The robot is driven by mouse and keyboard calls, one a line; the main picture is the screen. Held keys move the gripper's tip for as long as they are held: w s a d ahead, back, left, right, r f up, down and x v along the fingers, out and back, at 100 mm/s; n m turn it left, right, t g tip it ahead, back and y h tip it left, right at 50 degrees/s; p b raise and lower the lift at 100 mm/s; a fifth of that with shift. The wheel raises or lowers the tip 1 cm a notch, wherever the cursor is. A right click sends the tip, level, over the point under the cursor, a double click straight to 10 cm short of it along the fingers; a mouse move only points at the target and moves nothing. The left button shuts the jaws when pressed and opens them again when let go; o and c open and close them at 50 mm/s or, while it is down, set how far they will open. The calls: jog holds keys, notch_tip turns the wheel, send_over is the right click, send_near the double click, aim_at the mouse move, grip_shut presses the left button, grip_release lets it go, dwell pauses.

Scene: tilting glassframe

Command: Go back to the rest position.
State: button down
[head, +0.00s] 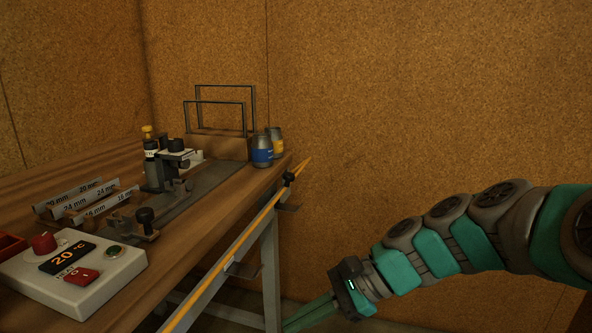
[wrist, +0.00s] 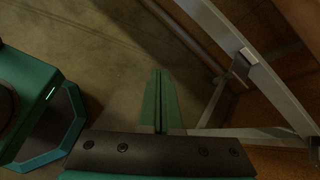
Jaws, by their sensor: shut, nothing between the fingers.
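My gripper (head: 306,315) hangs low in front of the bench, to the right of its legs in the head view. Its green fingers point left and down, below the bench top. In the wrist view the two fingers of my gripper (wrist: 160,72) lie side by side, closed, with nothing between them. The floor (wrist: 100,40) shows beyond them.
The wooden bench (head: 215,225) carries a control box (head: 75,270), labelled metal strips (head: 88,195), a clamp fixture (head: 160,175), a wire frame (head: 215,88) and jars (head: 262,151). A yellow-edged rail (head: 240,246) runs along its front. A metal leg (wrist: 228,45) stands right of my fingers.

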jog(key=s+d+f+n+h, duration=0.5)
jog(key=s+d+n, duration=0.1)
jog(key=s, duration=0.3)
jog(key=s+d+f+n+g+h, duration=0.1)
jog(key=s+d+f+n+h, duration=0.4)
jog(key=s+d+n, duration=0.2)
jog(key=shift+s+d+f+h, duration=0.3)
jog(key=shift+s+d, duration=0.3)
jog(key=shift+s, duration=0.65)
